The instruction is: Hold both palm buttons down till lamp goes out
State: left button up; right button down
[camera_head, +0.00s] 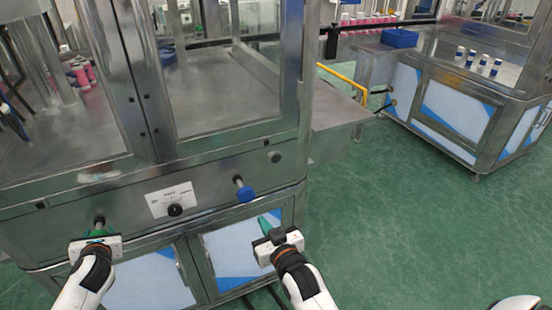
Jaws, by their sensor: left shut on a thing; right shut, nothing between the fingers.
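The right palm button (245,194) is a blue head on a metal stem on the steel machine front. Nothing touches it. The left palm button (99,221) shows only as a short metal stem; its head is hidden by my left gripper. My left gripper (98,233) has green fingers and is shut on that button at the panel. My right gripper (264,221) is shut and empty, with green fingers pointing up-left, below and right of the blue button and apart from it. I cannot make out a lit lamp.
Between the buttons is a white label plate (171,200) with a black knob (175,210). Cabinet doors (240,250) lie below the panel. Open green floor (420,230) lies to the right, with a second steel machine (450,112) beyond it. A yellow rail (343,78) stands between them.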

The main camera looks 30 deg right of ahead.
pick_arm(q)
jog(key=shift+w+a+r, duration=0.1)
jog(key=shift+w+r, duration=0.05)
jog(key=shift+r, duration=0.1)
jog(key=o, duration=1.1)
jog(key=shift+f, duration=0.25)
jog(key=shift+c, duration=0.2)
jog(key=v, duration=1.2)
